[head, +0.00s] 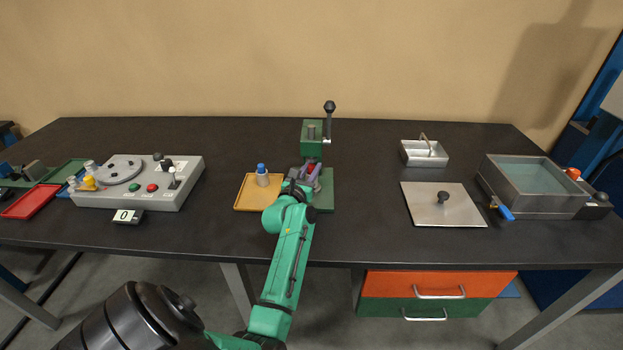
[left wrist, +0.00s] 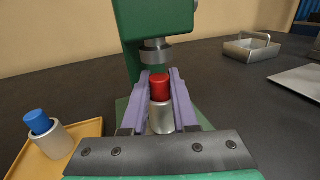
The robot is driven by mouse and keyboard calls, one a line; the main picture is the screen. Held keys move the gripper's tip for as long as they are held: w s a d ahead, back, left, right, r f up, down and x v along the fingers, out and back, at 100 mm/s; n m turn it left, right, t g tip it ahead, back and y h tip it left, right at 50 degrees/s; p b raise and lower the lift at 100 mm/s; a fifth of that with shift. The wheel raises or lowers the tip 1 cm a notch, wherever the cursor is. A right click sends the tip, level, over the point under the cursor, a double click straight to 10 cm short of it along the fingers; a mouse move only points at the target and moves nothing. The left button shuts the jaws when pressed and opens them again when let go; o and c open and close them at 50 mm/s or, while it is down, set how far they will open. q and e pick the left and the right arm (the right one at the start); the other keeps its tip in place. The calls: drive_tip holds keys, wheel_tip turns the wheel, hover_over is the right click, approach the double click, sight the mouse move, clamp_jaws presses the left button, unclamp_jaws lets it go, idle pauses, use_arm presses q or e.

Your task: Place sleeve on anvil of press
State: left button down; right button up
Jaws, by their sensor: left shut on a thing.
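The green press (head: 313,138) stands at the middle of the table, its lever up. In the left wrist view its metal ram (left wrist: 156,52) hangs above and just behind the sleeve, with a gap to the red top. My left gripper (head: 307,174) is at the front of the press. Its purple fingers (left wrist: 160,98) are shut around a silver sleeve (left wrist: 161,119) with a red plug (left wrist: 160,87) in its top. The sleeve looks upright. The anvil is hidden behind the sleeve and gripper, so I cannot tell whether the sleeve touches it.
A yellow tray (head: 245,199) left of the press holds another sleeve with a blue plug (head: 262,175). A control box (head: 180,190) stands further left. A flat metal plate (head: 425,212), a small metal basket (head: 425,155) and a liquid bath (head: 535,200) are on the right.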

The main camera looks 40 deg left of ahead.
use_arm(q)
drive_tip(key=shift+f, duration=0.15)
use_arm(e)
drive_tip(key=shift+f, duration=0.2)
use_arm(q)
drive_tip(key=shift+f, duration=0.15)
use_arm(e)
drive_tip(key=shift+f, duration=0.1)
use_arm(q)
drive_tip(key=c, duration=0.7)
unclamp_jaws()
drive_tip(key=shift+s+r+p, duration=0.15)
drive_tip(key=shift+r+p, duration=0.05)
drive_tip(key=shift+p, duration=0.2)
drive_tip(key=p+v, duration=0.2)
drive_tip(key=v, duration=0.2)
drive_tip(key=shift+s+d+r+p, duration=0.1)
drive_tip(key=shift+s+d+p, duration=0.1)
drive_tip(key=shift+s+p, duration=0.15)
drive_tip(key=p+v, duration=0.1)
drive_tip(key=v, duration=0.6)
drive_tip(key=shift+p, duration=0.3)
use_arm(e)
wheel_tip(320, 180, up, 5)
drive_tip(key=shift+f, duration=0.15)
